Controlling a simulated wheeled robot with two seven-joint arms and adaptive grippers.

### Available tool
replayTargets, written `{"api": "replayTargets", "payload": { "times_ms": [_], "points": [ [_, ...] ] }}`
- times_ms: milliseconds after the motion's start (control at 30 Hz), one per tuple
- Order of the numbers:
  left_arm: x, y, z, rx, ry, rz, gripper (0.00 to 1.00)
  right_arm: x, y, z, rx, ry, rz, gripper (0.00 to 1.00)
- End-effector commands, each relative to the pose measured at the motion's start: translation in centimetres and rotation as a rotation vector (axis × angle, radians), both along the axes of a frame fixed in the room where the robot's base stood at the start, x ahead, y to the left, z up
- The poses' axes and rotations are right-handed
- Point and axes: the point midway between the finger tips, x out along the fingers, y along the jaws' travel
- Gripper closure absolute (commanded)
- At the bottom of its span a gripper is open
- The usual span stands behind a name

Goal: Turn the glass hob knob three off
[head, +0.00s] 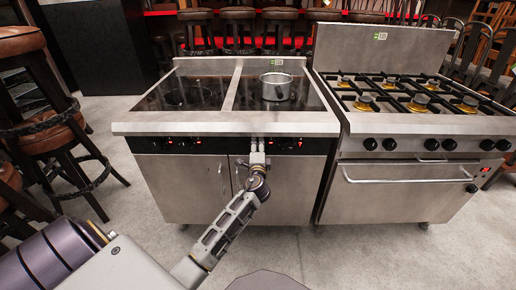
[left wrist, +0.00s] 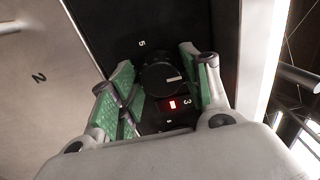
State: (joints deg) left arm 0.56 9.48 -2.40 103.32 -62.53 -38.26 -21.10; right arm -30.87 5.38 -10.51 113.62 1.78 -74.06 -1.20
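The glass hob (head: 178,96) stands at centre left, with red-lit displays and dark knobs along its black front panel. My left gripper (head: 257,146) is at this panel, right of its middle. In the left wrist view a round black knob (left wrist: 163,79) with a pale mark sits between the green-padded fingers of the left gripper (left wrist: 162,82). The fingers stand apart on both sides of it; firm contact is not clear. A small red display (left wrist: 172,104) and a printed 3 are beside the knob. My right gripper is not in view.
A metal pot (head: 276,88) stands on the hob's right half. A gas range (head: 400,180) with several black knobs stands close on the right. Brown bar stools (head: 62,140) are at the left. The floor in front is mostly clear.

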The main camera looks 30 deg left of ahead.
Motion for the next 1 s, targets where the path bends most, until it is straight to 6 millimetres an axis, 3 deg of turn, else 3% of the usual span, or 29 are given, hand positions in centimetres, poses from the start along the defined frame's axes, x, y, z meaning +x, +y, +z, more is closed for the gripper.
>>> {"api": "replayTargets", "payload": {
  "times_ms": [567,1000],
  "points": [
    [-0.4,-0.3,0.1,0.002,-0.002,-0.001,0.41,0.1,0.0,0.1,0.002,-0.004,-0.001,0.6],
    [-3.6,-2.2,0.1,0.001,0.0,0.0,0.41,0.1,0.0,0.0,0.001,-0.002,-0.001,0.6]
  ]
}}
